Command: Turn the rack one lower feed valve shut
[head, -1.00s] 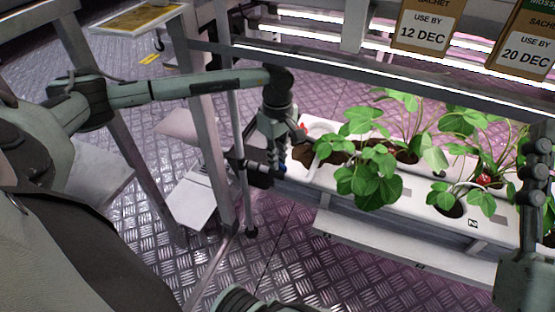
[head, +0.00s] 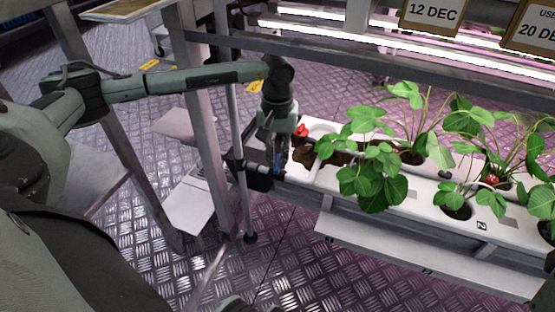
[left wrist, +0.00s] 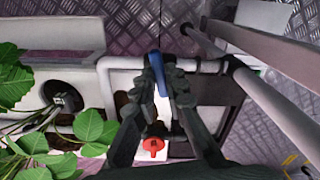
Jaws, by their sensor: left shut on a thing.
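The blue valve handle (left wrist: 158,75) is on the white pipe at the left end of the lower trough. My left gripper (left wrist: 160,62) is shut on it, with the fingertips on either side. In the head view my left gripper (head: 278,168) points down at the trough's end, and only a bit of the blue handle (head: 278,161) shows. A red knob (head: 301,131) stands close beside the gripper; it also shows below the fingertips in the left wrist view (left wrist: 153,147). My right gripper is out of view.
The white trough (head: 415,187) holds several leafy strawberry plants (head: 372,180) right of the gripper. A grey upright post (head: 205,130) and a thin pole (head: 240,170) stand left of it. Lit rails (head: 400,65) and cards cross above. The patterned metal floor (head: 320,275) is clear.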

